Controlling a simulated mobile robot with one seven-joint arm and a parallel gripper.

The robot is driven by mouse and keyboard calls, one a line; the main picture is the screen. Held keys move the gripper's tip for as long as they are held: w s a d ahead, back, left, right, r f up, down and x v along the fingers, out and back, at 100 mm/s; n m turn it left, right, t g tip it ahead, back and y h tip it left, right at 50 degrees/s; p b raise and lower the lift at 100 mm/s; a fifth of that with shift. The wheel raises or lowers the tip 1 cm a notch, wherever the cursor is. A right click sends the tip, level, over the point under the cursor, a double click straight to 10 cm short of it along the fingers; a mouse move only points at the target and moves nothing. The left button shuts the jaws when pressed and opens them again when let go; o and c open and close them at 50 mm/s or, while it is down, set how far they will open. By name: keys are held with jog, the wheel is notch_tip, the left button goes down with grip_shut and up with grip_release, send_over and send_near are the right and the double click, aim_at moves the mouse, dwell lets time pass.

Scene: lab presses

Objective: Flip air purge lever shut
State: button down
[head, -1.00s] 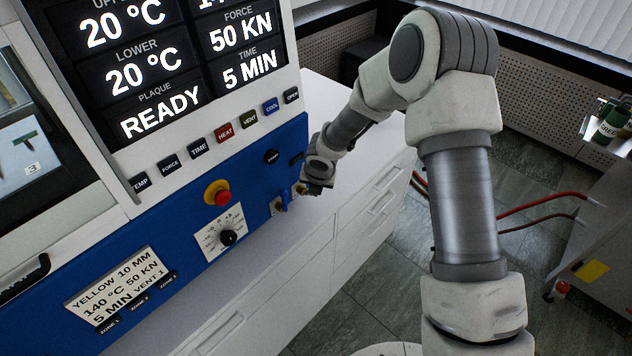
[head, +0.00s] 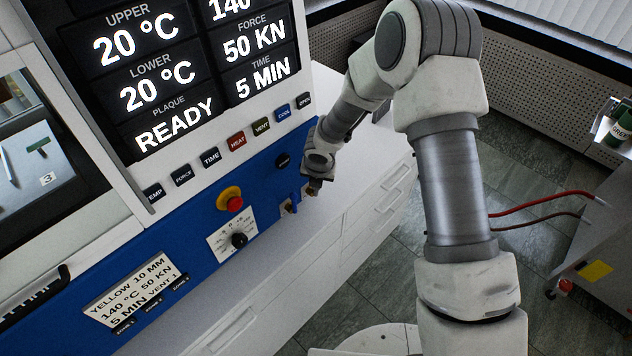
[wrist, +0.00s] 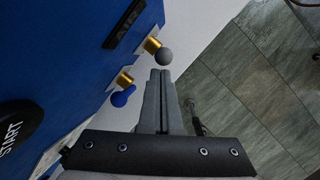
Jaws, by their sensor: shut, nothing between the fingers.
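My gripper (head: 314,187) is at the right end of the blue press panel, and its fingers are shut and empty. In the wrist view the closed fingertips (wrist: 160,74) point at a grey ball end (wrist: 164,57) in front of a brass fitting (wrist: 152,45), near a dark label reading AIR (wrist: 125,24). I cannot tell whether they touch. A small blue lever (wrist: 122,97) with a rounded end sits by a second brass fitting (wrist: 125,78), left of the fingers. The blue lever also shows in the head view (head: 292,207). Which part is the purge lever is unclear.
A START button (wrist: 14,125) is at the left of the wrist view. A red stop button (head: 235,204) and a black dial (head: 239,240) are left along the panel. White drawers (head: 375,205) stand right of the press; the floor beyond is open.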

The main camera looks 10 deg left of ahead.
jog(key=shift+r+p, duration=0.7)
jog(key=shift+r, duration=0.1)
jog(key=shift+s+a, duration=0.1)
jog(key=shift+s, duration=0.05)
